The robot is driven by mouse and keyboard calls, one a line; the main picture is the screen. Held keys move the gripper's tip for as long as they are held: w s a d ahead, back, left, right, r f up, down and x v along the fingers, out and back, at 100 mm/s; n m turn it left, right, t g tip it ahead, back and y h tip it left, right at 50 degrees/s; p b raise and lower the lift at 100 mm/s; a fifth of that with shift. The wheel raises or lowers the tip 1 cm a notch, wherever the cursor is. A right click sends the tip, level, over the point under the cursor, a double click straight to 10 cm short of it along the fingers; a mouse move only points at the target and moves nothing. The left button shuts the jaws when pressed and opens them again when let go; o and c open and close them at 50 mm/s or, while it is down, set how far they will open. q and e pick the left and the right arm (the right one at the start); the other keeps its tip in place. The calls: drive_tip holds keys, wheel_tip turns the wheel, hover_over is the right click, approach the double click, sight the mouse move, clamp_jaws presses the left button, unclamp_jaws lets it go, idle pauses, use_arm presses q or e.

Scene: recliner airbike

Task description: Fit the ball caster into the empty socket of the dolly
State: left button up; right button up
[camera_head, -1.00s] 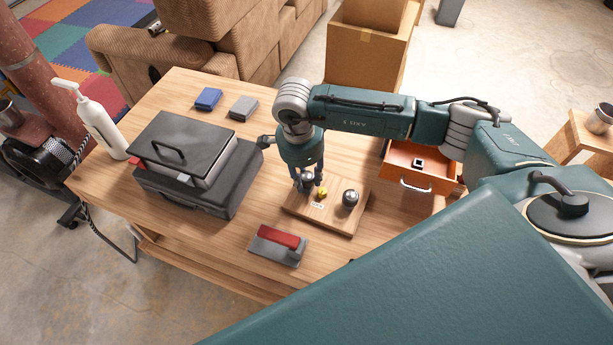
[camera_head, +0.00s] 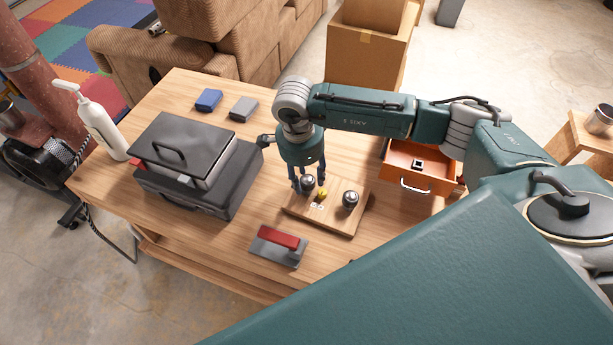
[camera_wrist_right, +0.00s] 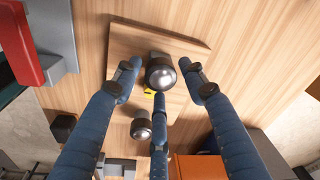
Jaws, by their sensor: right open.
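The dolly (camera_head: 334,222) is a flat wooden board lying on the table; it also shows in the right wrist view (camera_wrist_right: 120,45). A ball caster (camera_head: 307,183) with a dark housing and silver ball stands upright at its far left part. In the right wrist view this caster (camera_wrist_right: 160,72) sits between my spread fingers, apart from them. How deep it sits in a socket is hidden. A second caster (camera_head: 350,199) stands on the board, with a small yellow piece (camera_head: 321,193) between the two. My right gripper (camera_head: 307,172) is open above the first caster. My left gripper is out of view.
An open orange drawer (camera_head: 420,172) is at the right. The table between case and dolly is clear.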

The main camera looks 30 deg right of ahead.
drive_tip(key=shift+r, duration=0.7)
drive_tip(key=o, duration=0.6)
drive_tip(key=shift+c, duration=0.2)
wheel_tip(320, 180, up, 12)
drive_tip(key=a, duration=0.1)
drive_tip(key=shift+s+a+f, duration=0.15)
